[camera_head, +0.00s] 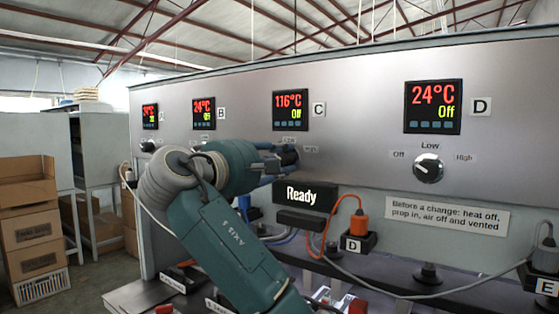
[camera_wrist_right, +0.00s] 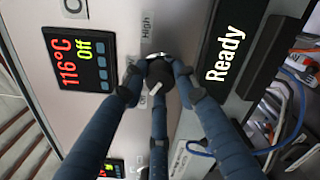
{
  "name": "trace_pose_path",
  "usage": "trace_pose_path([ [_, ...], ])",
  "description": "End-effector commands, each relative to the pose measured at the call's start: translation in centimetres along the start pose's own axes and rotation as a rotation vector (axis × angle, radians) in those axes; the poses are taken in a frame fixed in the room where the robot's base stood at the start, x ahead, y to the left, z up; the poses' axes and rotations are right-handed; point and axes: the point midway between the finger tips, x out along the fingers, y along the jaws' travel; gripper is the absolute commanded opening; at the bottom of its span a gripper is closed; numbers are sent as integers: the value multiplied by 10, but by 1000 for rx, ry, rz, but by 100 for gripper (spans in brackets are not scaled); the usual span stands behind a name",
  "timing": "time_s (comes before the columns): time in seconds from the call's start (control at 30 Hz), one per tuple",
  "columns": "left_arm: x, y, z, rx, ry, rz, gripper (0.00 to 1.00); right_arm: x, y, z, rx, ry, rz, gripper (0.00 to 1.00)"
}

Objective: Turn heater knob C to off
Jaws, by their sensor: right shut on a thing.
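Heater knob C (camera_wrist_right: 160,74) is a dark round knob with a white pointer mark, seen in the right wrist view. My right gripper (camera_wrist_right: 158,84) is shut on it, with two fingers at its sides and a third below it in the picture. In the head view my right gripper (camera_head: 284,159) is at the panel under display C and covers most of the knob. Display C (camera_head: 290,110) reads 116°C in red and Off in yellow; it also shows in the right wrist view (camera_wrist_right: 78,60). My left gripper is not in view.
Displays A (camera_head: 150,116), B (camera_head: 203,113) and D (camera_head: 433,107) also read Off. Knob D (camera_head: 428,168) is on the right. A Ready sign (camera_head: 304,195) sits close below my right gripper. Cables hang beneath, including an orange plug (camera_head: 359,224). Cardboard boxes (camera_head: 29,225) stand at left.

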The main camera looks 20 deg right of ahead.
Motion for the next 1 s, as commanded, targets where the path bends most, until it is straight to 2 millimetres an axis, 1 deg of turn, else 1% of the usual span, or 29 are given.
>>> trace_pose_path([
  [0.03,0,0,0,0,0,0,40,1,-3,-2,-4,1,-8,3],
  [0.1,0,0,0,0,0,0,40,1,-3,-2,-3,1,-8,3],
  [0.13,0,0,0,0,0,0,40,1,-3,-2,-3,1,-8,31],
  [0.17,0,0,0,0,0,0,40,1,-3,-2,-3,0,-8,37],
  [0.2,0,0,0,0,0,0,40,1,-3,-2,-3,0,-8,45],
  [0.23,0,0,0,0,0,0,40,1,-3,-1,-2,0,-7,48],
  [0.5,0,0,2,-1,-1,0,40,0,-1,0,1,0,-2,48],
  [0.57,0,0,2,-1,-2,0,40,-3,0,0,1,0,-1,48],
  [0.63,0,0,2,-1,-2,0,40,-10,0,0,1,1,1,48],
  [0.77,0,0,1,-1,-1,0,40,-32,0,-1,2,3,2,48],
  [1.0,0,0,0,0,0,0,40,-84,0,-1,1,2,0,48],
])
